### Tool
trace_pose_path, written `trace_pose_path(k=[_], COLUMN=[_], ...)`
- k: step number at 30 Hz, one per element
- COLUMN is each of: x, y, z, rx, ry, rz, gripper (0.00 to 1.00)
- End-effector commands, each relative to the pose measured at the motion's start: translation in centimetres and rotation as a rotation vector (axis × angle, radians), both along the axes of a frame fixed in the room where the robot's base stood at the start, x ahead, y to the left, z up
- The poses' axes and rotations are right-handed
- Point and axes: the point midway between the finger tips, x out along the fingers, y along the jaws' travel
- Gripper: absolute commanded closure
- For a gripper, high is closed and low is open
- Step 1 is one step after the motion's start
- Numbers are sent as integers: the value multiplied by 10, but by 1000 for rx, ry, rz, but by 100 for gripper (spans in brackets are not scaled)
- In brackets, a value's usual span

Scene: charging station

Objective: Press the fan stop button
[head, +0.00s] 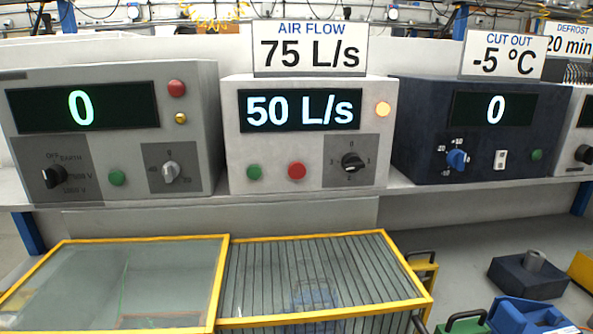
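The air flow unit (232,120) is a light grey box in the middle of the shelf, and its display (300,110) reads 50 L/s. A red button (297,170) sits low on its front, right of a green button (254,172). A black selector knob (351,162) is further right on a grey panel. An orange-yellow lamp (383,109) glows beside the display. The sign (310,47) above reads AIR FLOW 75 L/s. My gripper is not in view.
A grey unit (200,90) stands left, with its own red button (177,88). A dark blue unit (420,100) stands right under a CUT OUT sign (503,53). Yellow-framed glass panels (115,285) lie below the shelf. Blue and green items (520,315) are at bottom right.

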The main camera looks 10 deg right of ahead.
Motion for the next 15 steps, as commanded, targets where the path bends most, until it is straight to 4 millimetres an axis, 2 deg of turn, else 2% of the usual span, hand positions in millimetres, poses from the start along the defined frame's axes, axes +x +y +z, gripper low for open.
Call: trace_pose_path(k=[10,11,15], x=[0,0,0], y=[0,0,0], z=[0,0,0], rx=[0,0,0], ry=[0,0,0], rz=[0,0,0], gripper=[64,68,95])
